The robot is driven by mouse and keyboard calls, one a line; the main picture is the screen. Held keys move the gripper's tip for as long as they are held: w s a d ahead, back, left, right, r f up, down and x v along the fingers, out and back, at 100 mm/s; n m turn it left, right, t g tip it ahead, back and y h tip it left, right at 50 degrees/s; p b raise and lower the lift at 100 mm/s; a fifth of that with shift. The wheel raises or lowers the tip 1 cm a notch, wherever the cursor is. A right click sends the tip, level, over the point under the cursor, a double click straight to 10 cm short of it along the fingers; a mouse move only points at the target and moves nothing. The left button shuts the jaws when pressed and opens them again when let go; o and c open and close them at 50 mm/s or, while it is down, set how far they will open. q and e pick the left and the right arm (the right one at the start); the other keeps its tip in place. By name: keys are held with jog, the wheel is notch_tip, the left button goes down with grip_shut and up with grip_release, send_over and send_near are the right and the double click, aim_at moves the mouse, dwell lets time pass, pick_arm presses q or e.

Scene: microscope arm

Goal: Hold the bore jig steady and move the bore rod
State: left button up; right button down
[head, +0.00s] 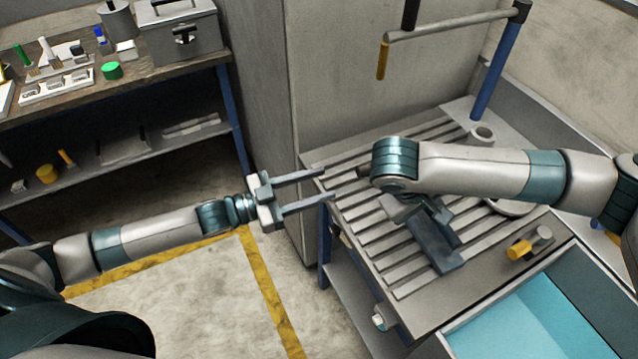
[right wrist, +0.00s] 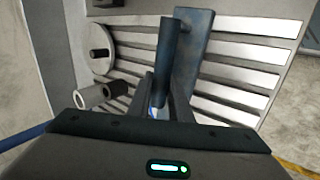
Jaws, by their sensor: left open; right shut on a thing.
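The bore jig (head: 440,262) looks like a dark blue-grey piece with a flat base lying on the slotted table. In the right wrist view its flat plate (right wrist: 194,50) stands beside a dark cylindrical part (right wrist: 171,45). My right gripper (right wrist: 158,103) is shut on the jig at that cylindrical part; its exact contact is partly hidden. In the head view my right arm covers most of the hold. My left gripper (head: 325,185) is open and empty, its fingers pointing right at the table's left edge. I cannot single out the bore rod with certainty.
The slotted table (head: 350,207) also carries a hollow grey cylinder (head: 481,135), a round disc (head: 512,207) and a yellow-ended grey piece (head: 520,248). A bar (head: 450,25) on a blue post crosses above. A blue-lined drawer (head: 535,315) is open in front. A cluttered bench (head: 130,78) stands left.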

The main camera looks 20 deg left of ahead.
jog(key=c, duration=1.5)
grip_release()
jog(key=shift+c, duration=0.2)
jog(key=shift+r, duration=0.1)
jog(key=v, duration=1.2)
jog(key=shift+s+a, duration=0.1)
